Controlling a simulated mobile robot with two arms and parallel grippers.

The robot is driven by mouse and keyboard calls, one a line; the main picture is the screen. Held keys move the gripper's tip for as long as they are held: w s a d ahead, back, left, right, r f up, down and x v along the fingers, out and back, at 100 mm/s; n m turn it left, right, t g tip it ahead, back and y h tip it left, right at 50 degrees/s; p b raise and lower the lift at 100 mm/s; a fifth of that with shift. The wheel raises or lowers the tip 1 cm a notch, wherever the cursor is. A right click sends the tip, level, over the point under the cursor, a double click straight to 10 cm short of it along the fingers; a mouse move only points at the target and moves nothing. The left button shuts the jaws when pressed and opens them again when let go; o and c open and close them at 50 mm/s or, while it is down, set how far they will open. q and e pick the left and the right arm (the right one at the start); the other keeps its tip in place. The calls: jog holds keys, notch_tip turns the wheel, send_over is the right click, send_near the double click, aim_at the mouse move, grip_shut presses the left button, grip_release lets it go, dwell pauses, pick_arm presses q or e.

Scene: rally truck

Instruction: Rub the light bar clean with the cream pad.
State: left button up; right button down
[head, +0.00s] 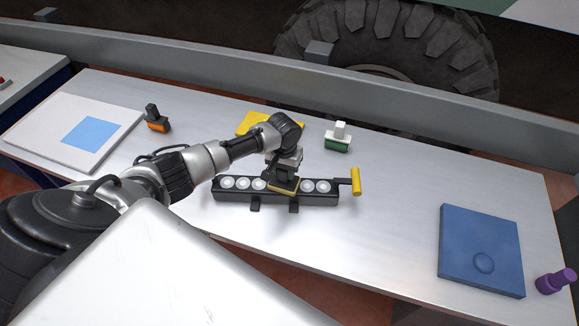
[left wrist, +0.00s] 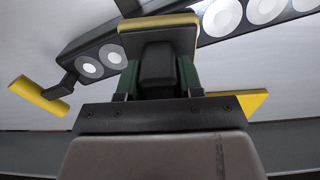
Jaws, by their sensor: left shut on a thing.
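The light bar (head: 235,197) is a long black bar with a row of round white lamps, lying on the silver bench. It also shows in the left wrist view (left wrist: 92,45). The cream pad (head: 283,187) has a black block handle and sits over the right-middle part of the bar, covering some lamps. It appears to rest on the bar's face; exact contact is hard to tell. My left gripper (head: 284,172) is shut on the handle from above. In the left wrist view, my left gripper (left wrist: 157,75) has the handle between its fingers, with the pad (left wrist: 158,22) beyond. My right gripper is not visible.
A yellow piece (head: 356,181) sticks up at the bar's right end. Behind are a yellow block (head: 255,120), a green-and-white pad (head: 338,138) and an orange pad (head: 157,124). A white board (head: 40,125) lies left; a blue slab (head: 480,235) and purple bottle (head: 552,281) lie right.

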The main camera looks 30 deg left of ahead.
pick_arm(q)
notch_tip(320, 180, up, 3)
jog(key=p, duration=0.3)
jog(key=shift+r+p, duration=0.2)
jog(key=shift+p, duration=0.1)
notch_tip(320, 180, up, 3)
jog(key=shift+f+p, duration=0.15)
jog(key=shift+p, duration=0.95)
jog(key=shift+f, duration=0.1)
jog(key=shift+r, duration=1.55)
